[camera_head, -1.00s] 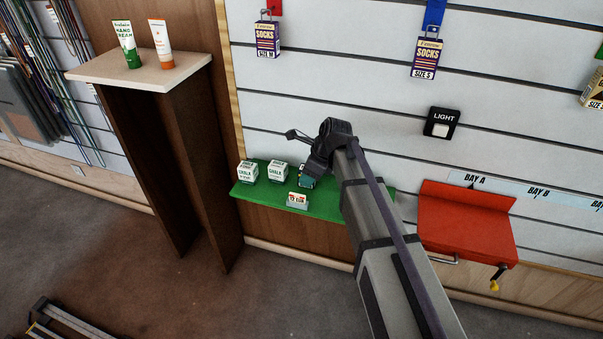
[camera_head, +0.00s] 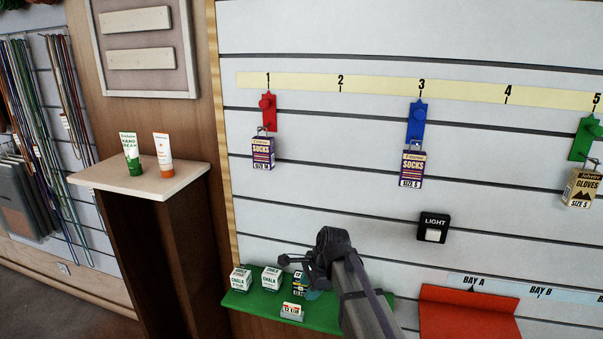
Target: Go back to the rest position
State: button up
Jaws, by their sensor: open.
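My arm reaches in from the lower right, and my gripper (camera_head: 297,271) is open above the right part of the green shelf (camera_head: 252,303). A dark and white packet (camera_head: 298,286) stands on the shelf just below and behind the gripper, partly hidden by it; I cannot tell whether they touch. Two white chalk boxes (camera_head: 240,279) (camera_head: 271,279) stand to the left of the gripper.
A wooden stand (camera_head: 140,178) with two tubes rises at left. Socks packs (camera_head: 263,154) (camera_head: 411,167) and a gloves pack (camera_head: 582,187) hang from numbered hooks. A red shelf (camera_head: 465,318) is lower right.

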jog(key=s+d+n+g+h+p, duration=0.1)
jog(key=s+d+n+h, duration=0.1)
jog(key=s+d+n, duration=0.7)
jog(key=s+d+n+h+p, duration=0.1)
jog(key=s+d+n+h, duration=0.1)
jog(key=s+d+n, duration=0.65)
jog(key=s+a+r+m+p, duration=0.2)
jog(key=a+r+m+p, duration=0.1)
jog(key=r+p, duration=0.9)
jog(key=shift+r, duration=0.8)
